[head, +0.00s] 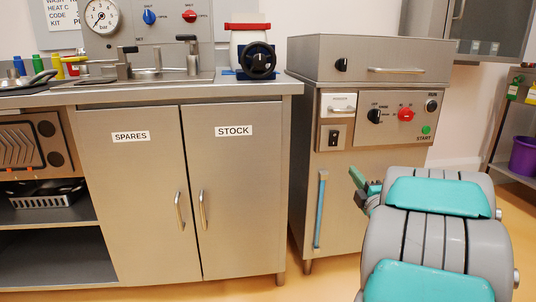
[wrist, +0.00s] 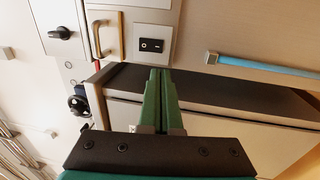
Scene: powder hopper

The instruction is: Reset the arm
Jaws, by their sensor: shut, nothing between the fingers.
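My arm, with grey links and teal covers, fills the lower right of the head view. My gripper (head: 356,180) is small there, partly hidden by the arm, in front of the steel machine (head: 342,215) and right of its blue upright handle (head: 320,210). In the wrist view the green fingers of my gripper (wrist: 160,72) are together and empty. Their tips show just below the black rocker switch (wrist: 151,44), which also shows in the head view (head: 334,137). I cannot tell the gap to the machine; no contact is visible.
Left of the machine is a steel cabinet with SPARES (head: 131,137) and STOCK (head: 234,131) doors. A white hopper with a black handwheel (head: 260,61) stands on its counter. A shelf with a purple bucket (head: 523,156) is far right. Some orange floor shows between.

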